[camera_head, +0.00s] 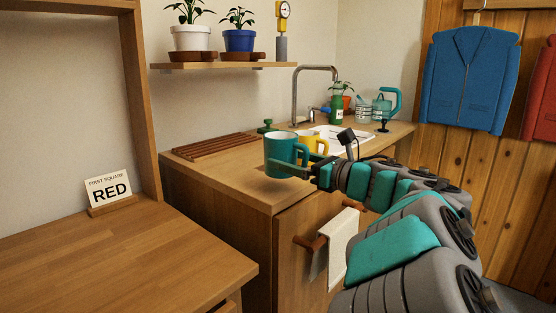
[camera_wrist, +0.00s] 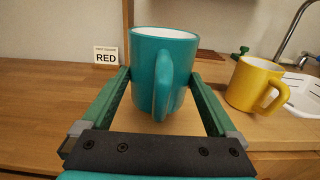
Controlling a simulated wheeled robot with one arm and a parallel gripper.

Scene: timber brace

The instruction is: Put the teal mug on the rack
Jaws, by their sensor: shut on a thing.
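The teal mug (camera_head: 281,157) is upright between the fingers of my gripper (camera_head: 309,166), over the wooden counter near its front edge. The wrist view shows the teal mug (camera_wrist: 150,70) with its handle toward me and a green finger of my gripper (camera_wrist: 160,88) on each side. My gripper is shut on it. I cannot tell whether the mug's base touches the counter. The rack (camera_head: 213,146), a brown slatted one, lies flat on the counter at the back left and looks empty. It shows only partly behind the mug in the wrist view.
A yellow mug (camera_head: 313,142) stands on the counter right of the teal mug, close to my gripper. The sink (camera_head: 350,138) with its tall tap (camera_head: 296,95) lies behind. A small green object (camera_head: 267,127) stands beside the rack. A shelf (camera_head: 225,66) hangs above the rack.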

